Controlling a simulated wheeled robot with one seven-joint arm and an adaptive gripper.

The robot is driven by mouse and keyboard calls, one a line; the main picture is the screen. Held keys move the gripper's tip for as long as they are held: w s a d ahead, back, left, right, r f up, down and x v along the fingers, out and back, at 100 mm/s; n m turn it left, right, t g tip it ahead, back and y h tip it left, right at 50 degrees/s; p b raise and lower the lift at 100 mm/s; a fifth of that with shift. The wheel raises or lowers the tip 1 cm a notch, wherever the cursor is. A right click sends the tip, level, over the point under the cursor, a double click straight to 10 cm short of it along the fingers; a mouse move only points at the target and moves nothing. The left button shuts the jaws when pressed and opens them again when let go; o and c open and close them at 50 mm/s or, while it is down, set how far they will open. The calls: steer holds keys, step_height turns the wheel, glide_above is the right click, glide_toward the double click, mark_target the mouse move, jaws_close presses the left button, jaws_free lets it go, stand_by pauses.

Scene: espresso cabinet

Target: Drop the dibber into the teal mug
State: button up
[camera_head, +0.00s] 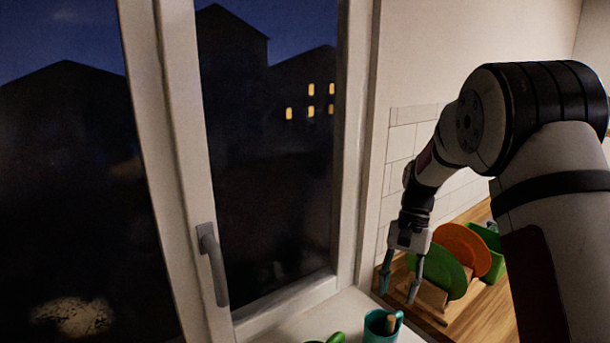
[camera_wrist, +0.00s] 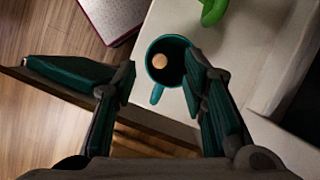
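The teal mug (camera_head: 374,331) stands upright on the white sill at the bottom of the head view, cut off by the frame edge. The wooden dibber (camera_head: 391,324) is in the mug, with its pale end showing at the rim. In the wrist view the mug's handle (camera_wrist: 157,95) points down in the picture, and the dibber's round end (camera_wrist: 160,61) shows inside the mug's dark opening. My gripper (camera_head: 398,294) is above the mug with its two teal fingers spread apart and nothing between them. The mug's base is hidden.
A wooden rack (camera_head: 436,300) holds a green plate (camera_head: 437,271) and an orange plate (camera_head: 464,250) on the counter to the right. A green object (camera_head: 332,338) is left of the mug. The window with its handle (camera_head: 213,262) stands behind the sill.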

steer(key=v, duration=0.7)
steer(key=shift+r, duration=0.2)
steer(key=s+a+r+n+t+h, duration=0.1)
steer(key=s+a+r+n+t, duration=0.2)
steer(key=s+r, duration=0.85)
steer(key=s+n+t+h, duration=0.1)
steer(key=s+n+t, duration=0.2)
steer(key=s, duration=1.4)
steer(key=t, duration=0.3)
steer(key=shift+d+f+t, duration=0.3)
steer(key=shift+d+f, duration=0.05)
